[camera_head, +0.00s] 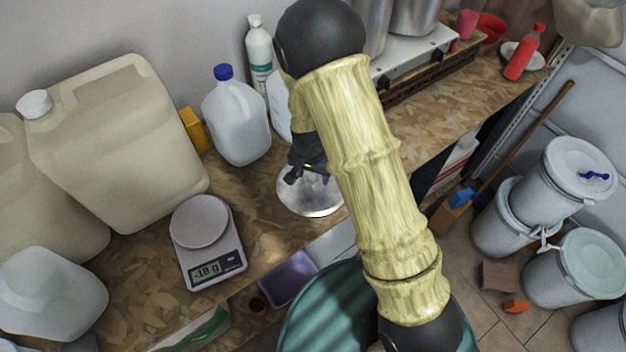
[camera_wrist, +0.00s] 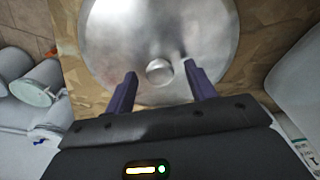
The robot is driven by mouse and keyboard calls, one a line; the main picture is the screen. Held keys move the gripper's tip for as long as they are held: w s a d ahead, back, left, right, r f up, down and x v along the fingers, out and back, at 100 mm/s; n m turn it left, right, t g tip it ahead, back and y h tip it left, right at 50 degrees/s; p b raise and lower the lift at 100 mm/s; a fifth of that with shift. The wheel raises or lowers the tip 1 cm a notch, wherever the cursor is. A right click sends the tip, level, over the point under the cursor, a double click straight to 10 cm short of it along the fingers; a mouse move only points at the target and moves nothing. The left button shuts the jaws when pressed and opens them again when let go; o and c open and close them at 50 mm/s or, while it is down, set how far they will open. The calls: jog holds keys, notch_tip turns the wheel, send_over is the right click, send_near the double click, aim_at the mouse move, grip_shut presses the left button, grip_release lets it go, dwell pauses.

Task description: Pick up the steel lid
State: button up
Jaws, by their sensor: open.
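The steel lid (camera_head: 313,201) is a round, shiny disc lying on the wood-chip board worktop, near its front edge and right of the scale. In the wrist view the lid (camera_wrist: 118,40) fills the top middle, with a small round knob (camera_wrist: 159,71) at its centre. My gripper (camera_wrist: 158,82) is open, with its two dark fingers apart and the knob between and just beyond the tips. In the head view my gripper (camera_head: 303,176) is over the lid, and my arm hides part of it. I cannot tell whether the fingers touch the lid.
A blue-capped jug (camera_head: 236,122), a white bottle (camera_head: 259,50) and a big beige canister (camera_head: 115,140) stand behind. A teal drum (camera_head: 318,318) and a purple tray (camera_head: 288,278) are below the edge.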

aim_at(313, 176)
dwell(0.4)
grip_shut()
jog(key=shift+r, duration=0.1)
notch_tip(313, 176, up, 10)
jog(key=b, duration=0.2)
dwell(0.4)
dwell(0.5)
